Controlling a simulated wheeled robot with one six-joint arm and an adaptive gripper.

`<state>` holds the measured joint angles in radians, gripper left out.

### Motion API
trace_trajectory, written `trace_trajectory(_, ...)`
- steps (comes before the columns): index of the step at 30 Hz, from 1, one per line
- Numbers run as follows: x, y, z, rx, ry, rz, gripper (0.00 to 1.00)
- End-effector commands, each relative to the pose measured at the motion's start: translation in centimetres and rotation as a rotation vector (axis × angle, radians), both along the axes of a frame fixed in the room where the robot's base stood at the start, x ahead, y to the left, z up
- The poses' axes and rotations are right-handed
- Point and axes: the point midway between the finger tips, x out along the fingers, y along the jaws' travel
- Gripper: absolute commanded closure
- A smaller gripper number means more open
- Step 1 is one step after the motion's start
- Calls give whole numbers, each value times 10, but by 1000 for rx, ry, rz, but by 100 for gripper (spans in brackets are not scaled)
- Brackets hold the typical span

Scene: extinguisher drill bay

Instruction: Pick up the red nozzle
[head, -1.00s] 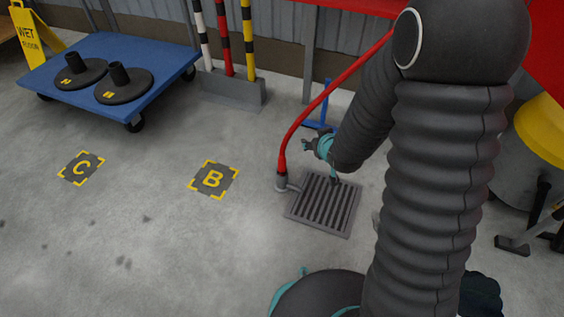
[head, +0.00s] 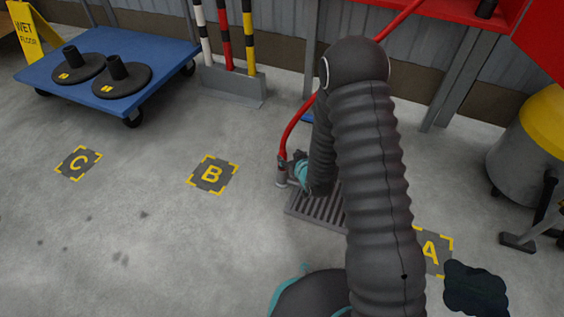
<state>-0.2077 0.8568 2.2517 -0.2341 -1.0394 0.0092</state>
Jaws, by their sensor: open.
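The red nozzle (head: 282,160) stands roughly upright at the lower end of a red hose (head: 301,119), left of the floor grate. Its foot is at a small grey fitting (head: 281,181). My gripper (head: 292,166) is open, just right of the nozzle and the fitting, with its fingers pointing left. I cannot tell whether the fingers touch either one. My arm hides part of the hose and the right part of the grate.
The floor grate (head: 310,207) lies below my gripper. Floor marks B (head: 212,175), C (head: 78,163) and A (head: 431,251) are bare. A blue trolley (head: 165,55) with two black weighted bases and a rack of striped posts (head: 233,86) stand behind. A grey-yellow bin (head: 520,160) is at right.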

Motion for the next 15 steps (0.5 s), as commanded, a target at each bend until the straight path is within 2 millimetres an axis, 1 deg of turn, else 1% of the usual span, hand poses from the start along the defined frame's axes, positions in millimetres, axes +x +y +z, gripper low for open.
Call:
trace_trajectory(1,6,3,-4,-1,0,0,39)
trace_trajectory(3,12,5,-8,-1,1,0,39)
trace_trajectory(10,22,11,-15,-1,0,0,39)
trace_trajectory(15,38,22,-29,0,0,1,39)
